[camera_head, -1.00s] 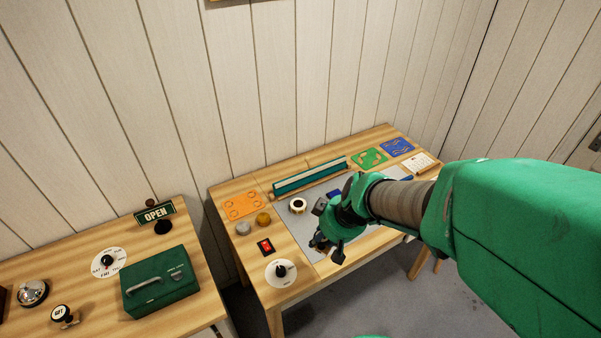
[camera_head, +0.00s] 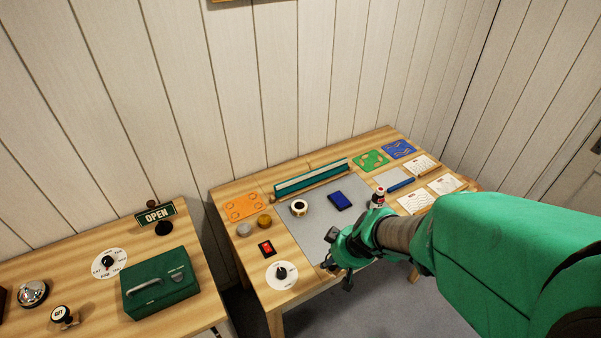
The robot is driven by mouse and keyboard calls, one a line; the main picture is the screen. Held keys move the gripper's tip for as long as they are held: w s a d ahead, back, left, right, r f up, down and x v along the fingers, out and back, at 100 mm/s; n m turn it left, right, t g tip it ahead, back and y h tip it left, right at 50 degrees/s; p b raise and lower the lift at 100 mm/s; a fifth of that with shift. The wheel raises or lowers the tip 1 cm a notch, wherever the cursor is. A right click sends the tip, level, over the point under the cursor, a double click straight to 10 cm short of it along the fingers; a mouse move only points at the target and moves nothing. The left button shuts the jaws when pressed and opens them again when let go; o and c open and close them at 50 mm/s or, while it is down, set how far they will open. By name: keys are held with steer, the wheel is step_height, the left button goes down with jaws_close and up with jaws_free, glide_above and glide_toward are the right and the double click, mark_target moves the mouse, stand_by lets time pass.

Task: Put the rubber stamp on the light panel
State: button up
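My gripper (camera_head: 337,273) is low at the front edge of the right table. Its dark fingers are small and partly behind my green wrist, so I cannot tell if they are open or shut, or hold anything. A small upright red, white and black item (camera_head: 377,199) stands on the right table behind my wrist; it may be the rubber stamp, but it is too small to tell. A black knob-like piece with a white lettered face (camera_head: 60,313) on the left table also looks stamp-like. A plain pale square (camera_head: 387,179) at the back right may be the light panel.
A grey mat (camera_head: 318,220) bears a tape roll (camera_head: 299,208) and a blue pad (camera_head: 340,201). A teal-and-white bar (camera_head: 311,178) lies behind. A white dial (camera_head: 281,275) and red-black switch (camera_head: 266,248) are at left. A green box (camera_head: 160,282) stands on the left table.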

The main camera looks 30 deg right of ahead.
steer(key=shift+w, duration=0.1)
steer(key=w+d, duration=0.2)
steer(key=w, duration=0.5)
steer(key=w+d+f, duration=0.1)
steer(key=w+d, duration=0.2)
steer(key=w, duration=0.5)
steer(key=shift+d+f, duration=0.15)
steer(key=shift+f, duration=0.1)
stand_by(0.3)
steer(key=shift+f+b, duration=0.65)
steer(key=shift+f, duration=1.1)
steer(key=shift+f, duration=0.15)
steer(key=o, duration=1.1)
steer(key=shift+o, duration=0.2)
steer(key=shift+r, duration=0.2)
